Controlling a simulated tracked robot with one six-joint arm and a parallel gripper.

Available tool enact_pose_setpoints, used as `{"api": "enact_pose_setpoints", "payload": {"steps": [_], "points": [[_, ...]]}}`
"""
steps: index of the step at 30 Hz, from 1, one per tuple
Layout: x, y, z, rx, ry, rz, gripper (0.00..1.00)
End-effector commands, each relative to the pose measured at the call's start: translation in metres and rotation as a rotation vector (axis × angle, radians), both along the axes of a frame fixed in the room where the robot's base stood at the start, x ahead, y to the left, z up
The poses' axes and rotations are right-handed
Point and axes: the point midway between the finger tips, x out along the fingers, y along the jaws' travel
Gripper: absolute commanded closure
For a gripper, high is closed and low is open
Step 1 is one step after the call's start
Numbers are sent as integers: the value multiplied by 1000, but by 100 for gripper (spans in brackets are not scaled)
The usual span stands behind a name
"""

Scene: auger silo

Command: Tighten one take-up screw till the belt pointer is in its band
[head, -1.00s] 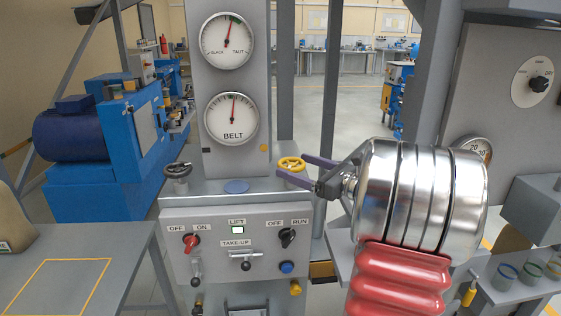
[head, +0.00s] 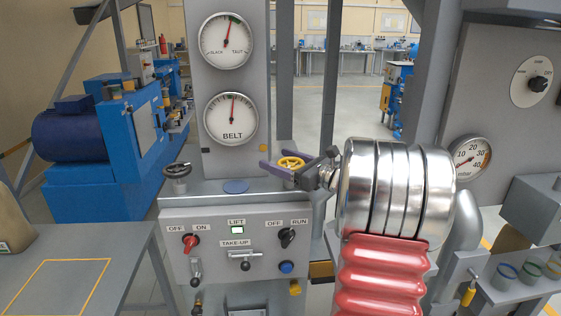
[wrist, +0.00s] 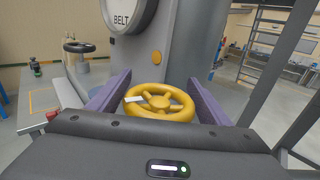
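The yellow handwheel (head: 291,162) stands on the right of the grey housing top. A dark handwheel (head: 177,171) stands on the left. My gripper (head: 276,160) is open, its two purple fingers on either side of the yellow wheel. The wrist view shows the yellow wheel (wrist: 160,103) between the fingers; I cannot tell whether they touch it. The upper SLACK–TAUT dial (head: 226,41) has its needle just right of top, near the left edge of a small green band. The needle of the BELT dial (head: 231,118) points almost straight up.
Below the wheels is a switch panel (head: 237,245) with red and black knobs, a lit LIFT lamp and a TAKE-UP lever. A grey table (head: 75,265) is at left. A pressure gauge (head: 469,158) and a shelf with coloured rings are at right.

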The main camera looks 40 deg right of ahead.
Motion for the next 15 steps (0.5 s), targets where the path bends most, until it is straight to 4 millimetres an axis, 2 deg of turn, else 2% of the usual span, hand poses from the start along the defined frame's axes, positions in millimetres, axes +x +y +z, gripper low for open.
{"api": "enact_pose_setpoints", "payload": {"steps": [1,12,15], "points": [[0,0,0,0,0,0,32],[0,0,0,0,0,1,58],[1,0,0,0,0,-2,58]]}}
